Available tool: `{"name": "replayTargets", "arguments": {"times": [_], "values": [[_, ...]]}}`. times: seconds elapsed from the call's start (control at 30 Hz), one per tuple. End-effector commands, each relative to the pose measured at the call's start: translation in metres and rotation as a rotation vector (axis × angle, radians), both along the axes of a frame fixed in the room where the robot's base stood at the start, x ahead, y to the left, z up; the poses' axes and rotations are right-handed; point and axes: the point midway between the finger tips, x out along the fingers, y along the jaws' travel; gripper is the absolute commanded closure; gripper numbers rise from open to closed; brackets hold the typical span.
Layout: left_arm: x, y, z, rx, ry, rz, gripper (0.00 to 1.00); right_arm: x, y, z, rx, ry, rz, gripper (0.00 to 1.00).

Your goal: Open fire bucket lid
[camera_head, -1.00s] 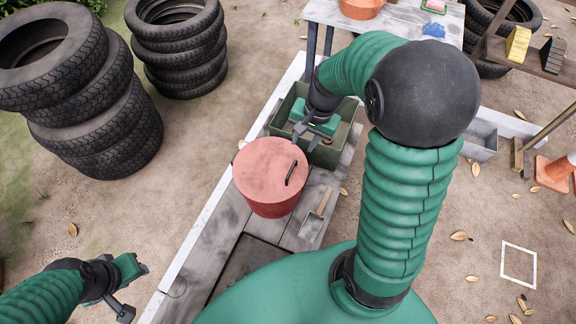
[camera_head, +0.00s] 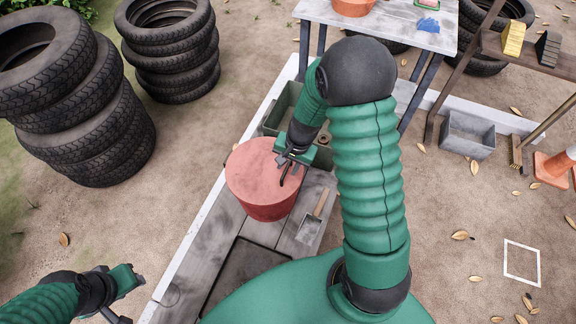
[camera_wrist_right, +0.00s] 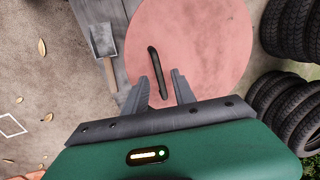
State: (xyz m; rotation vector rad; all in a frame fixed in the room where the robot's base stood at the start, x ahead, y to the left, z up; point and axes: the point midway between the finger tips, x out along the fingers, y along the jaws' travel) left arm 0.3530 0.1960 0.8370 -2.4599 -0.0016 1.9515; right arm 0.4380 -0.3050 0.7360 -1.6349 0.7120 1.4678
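The red fire bucket (camera_head: 268,205) stands on the grey wooden cart bed with its round pink-red lid (camera_head: 250,170) on top. The lid's dark bar handle (camera_head: 284,178) is at the lid's right side. My right gripper (camera_head: 287,165) is over the lid's right edge, close to the handle. In the right wrist view the lid (camera_wrist_right: 205,45) fills the upper middle, and the handle (camera_wrist_right: 156,72) reaches down between the two spread fingers of my right gripper (camera_wrist_right: 165,85), with gaps on both sides. My left gripper (camera_head: 128,300) is at the lower left, away from the bucket; its fingers are partly cut off.
A small shovel (camera_head: 309,230) lies right of the bucket, and a green-grey bin (camera_head: 285,105) stands behind it. Tyre stacks (camera_head: 90,120) are at the left. A table (camera_head: 390,22), a shelf and a grey box (camera_head: 467,135) are at the back right.

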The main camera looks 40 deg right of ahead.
Motion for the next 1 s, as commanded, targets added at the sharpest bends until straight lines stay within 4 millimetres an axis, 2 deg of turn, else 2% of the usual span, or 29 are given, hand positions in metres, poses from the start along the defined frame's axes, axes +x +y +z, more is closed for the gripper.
{"name": "replayTargets", "arguments": {"times": [0.13,0.37,1.0], "values": [[0.0,0.0,0.0003,0.0,0.0,0.0,0.64,0.0,0.0,0.0005,0.0,0.0,0.0,0.7],[0.0,0.0001,0.0003,0.0,0.0,0.0,0.64,0.0,-0.0001,0.0006,0.0,0.0,0.0,1.0],[0.0,0.0,0.0003,0.0,0.0,0.0,0.64,0.0006,-0.0005,0.0008,-0.002,-0.001,0.0,1.0]]}}
